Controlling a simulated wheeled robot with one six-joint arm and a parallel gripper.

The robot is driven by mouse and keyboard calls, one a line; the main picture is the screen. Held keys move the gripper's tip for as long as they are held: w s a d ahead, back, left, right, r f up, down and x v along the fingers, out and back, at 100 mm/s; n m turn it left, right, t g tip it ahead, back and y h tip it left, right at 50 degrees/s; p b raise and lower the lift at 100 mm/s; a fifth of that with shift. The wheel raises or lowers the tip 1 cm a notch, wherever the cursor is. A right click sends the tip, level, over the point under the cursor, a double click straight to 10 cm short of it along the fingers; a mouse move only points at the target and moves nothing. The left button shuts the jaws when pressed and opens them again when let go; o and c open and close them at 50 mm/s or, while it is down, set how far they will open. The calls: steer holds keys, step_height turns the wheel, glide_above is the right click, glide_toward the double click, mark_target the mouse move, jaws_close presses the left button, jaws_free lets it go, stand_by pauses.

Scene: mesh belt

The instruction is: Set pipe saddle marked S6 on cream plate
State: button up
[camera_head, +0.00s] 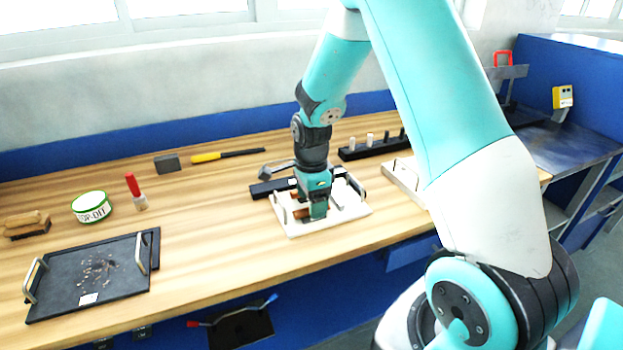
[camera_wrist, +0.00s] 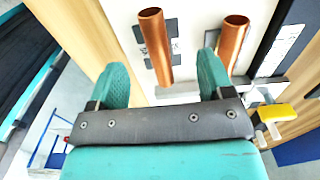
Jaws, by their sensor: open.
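My gripper (camera_wrist: 164,82) is open, its two teal fingers apart. In the head view it (camera_head: 318,214) is low over a cream board (camera_head: 345,215) on the bench. In the wrist view one copper pipe (camera_wrist: 155,48) stands out from the board between the fingers, nearer the left one. A second copper pipe (camera_wrist: 233,42) is just beyond the right finger. Dark grey patches with lettering show on the board behind the first pipe; the marking is too small to read, and I cannot tell which piece is S6. Another cream plate (camera_head: 402,176) lies to the right, partly behind my arm.
A black block with several pegs (camera_head: 376,146) stands behind. A yellow-handled file (camera_head: 222,156) lies at the back.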

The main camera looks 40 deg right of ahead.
step_height(320, 180, up, 9)
steer(key=b, duration=0.1)
steer(key=s+a+r+n+y, duration=0.1)
steer(key=s+a+r+n, duration=0.3)
steer(key=a+n, duration=0.35)
steer(key=s+a+r+n+y, duration=0.1)
steer(key=s+a+r+n, duration=0.1)
steer(key=s+a+n, duration=0.5)
steer(key=s+a+r+n+y, duration=0.2)
steer(key=s+a+r+n, duration=0.1)
steer(key=s+a+n, duration=0.5)
steer(key=s+n, duration=0.3)
steer(key=n, duration=0.3)
steer(key=shift+s+r, duration=0.15)
